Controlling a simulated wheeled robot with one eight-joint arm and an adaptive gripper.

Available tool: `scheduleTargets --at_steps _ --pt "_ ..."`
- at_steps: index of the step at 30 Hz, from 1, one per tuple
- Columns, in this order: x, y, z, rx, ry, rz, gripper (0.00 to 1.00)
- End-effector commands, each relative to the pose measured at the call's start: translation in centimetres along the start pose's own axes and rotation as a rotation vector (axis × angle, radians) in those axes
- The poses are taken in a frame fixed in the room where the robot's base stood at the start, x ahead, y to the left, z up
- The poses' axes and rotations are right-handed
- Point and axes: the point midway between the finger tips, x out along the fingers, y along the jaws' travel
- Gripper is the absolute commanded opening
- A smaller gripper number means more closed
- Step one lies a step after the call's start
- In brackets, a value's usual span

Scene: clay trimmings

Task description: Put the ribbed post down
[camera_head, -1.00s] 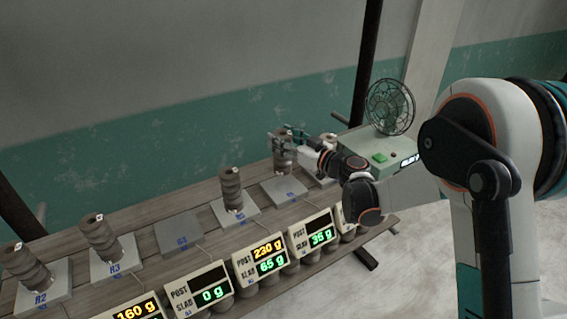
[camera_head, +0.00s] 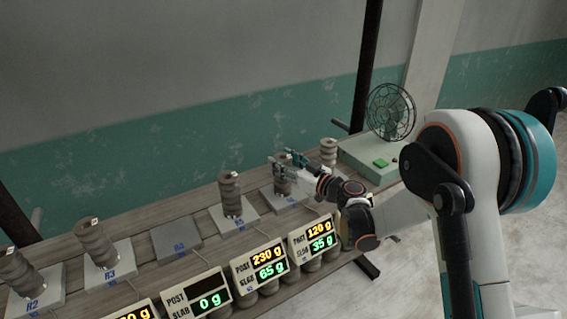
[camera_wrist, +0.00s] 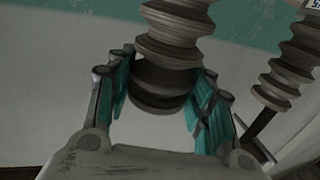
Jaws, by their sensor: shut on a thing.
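In the wrist view the post (camera_wrist: 165,45) stands between the teal fingers of my gripper (camera_wrist: 163,88). The display (camera_head: 317,236) in front of this slab reads post 120 g, slab 35 g. The post's foot is partly hidden, so full contact cannot be seen directly.
Another ribbed post (camera_head: 232,193) stands on the slab to the left; its display (camera_head: 260,268) reads 230 g and 65 g. An empty slab (camera_head: 178,247) lies farther left. A post (camera_head: 328,151) stands behind my gripper, near a green box with a fan (camera_head: 391,111).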

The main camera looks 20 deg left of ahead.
Motion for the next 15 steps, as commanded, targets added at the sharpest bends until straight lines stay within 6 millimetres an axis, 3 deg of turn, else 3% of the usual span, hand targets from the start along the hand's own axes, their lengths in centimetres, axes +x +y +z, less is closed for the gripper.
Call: scheduleTargets --at_steps 1,3,4,15 --pt "0.00 0.00 0.23 0.000 0.000 0.000 0.50" --pt "0.00 0.00 0.13 0.000 0.000 0.000 0.66" --pt "0.00 0.00 0.12 0.000 0.000 0.000 0.68" --pt "0.00 0.00 -0.07 0.000 0.000 0.000 0.68"
